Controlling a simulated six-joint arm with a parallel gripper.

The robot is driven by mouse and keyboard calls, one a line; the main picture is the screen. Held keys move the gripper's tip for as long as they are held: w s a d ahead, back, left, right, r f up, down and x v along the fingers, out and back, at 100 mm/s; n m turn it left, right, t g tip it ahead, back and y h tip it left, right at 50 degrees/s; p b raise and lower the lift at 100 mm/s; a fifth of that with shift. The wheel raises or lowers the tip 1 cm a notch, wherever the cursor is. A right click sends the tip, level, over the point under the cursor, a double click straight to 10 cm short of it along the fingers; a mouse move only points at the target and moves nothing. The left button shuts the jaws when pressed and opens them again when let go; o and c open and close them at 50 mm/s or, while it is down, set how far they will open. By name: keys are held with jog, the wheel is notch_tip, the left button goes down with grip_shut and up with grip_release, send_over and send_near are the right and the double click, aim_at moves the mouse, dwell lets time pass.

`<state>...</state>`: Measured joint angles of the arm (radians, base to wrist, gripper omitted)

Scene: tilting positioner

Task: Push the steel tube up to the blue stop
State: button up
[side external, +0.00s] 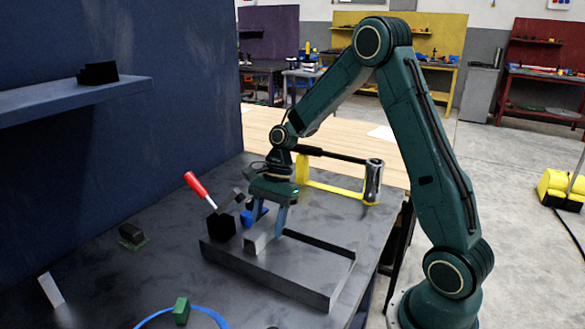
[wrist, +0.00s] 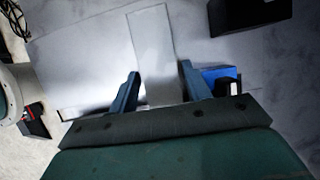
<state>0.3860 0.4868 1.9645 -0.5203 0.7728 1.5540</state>
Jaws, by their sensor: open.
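The blue stop (side external: 247,217) looks like a small blue block, partly hidden by my finger in the side view. In the wrist view a blue block (wrist: 217,74) shows just right of the right finger, partly covered. My gripper (side external: 270,218) is open and points down over the tube's end, with a finger on each side. I cannot tell whether either finger touches the tube.
A black block (side external: 221,228) stands left of the tube, close to a red-handled lever (side external: 198,188). A yellow clamp-like fixture (side external: 335,193) stands behind my gripper.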

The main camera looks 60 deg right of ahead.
aim_at(264, 222)
jog(key=shift+o, duration=0.2)
jog(key=shift+w+r, duration=0.2)
jog(key=shift+o, duration=0.2)
jog(key=shift+a+v, duration=0.2)
jog(key=shift+v, duration=1)
jog(key=shift+o, duration=1.2)
jog(key=shift+r, duration=0.3)
jog(key=shift+a+v, duration=0.2)
jog(key=shift+v, duration=0.65)
jog(key=shift+a+v, duration=0.2)
jog(key=shift+v, duration=0.65)
jog(key=shift+s+r, duration=0.1)
jog(key=shift+r, duration=0.3)
jog(key=shift+s+r, duration=0.1)
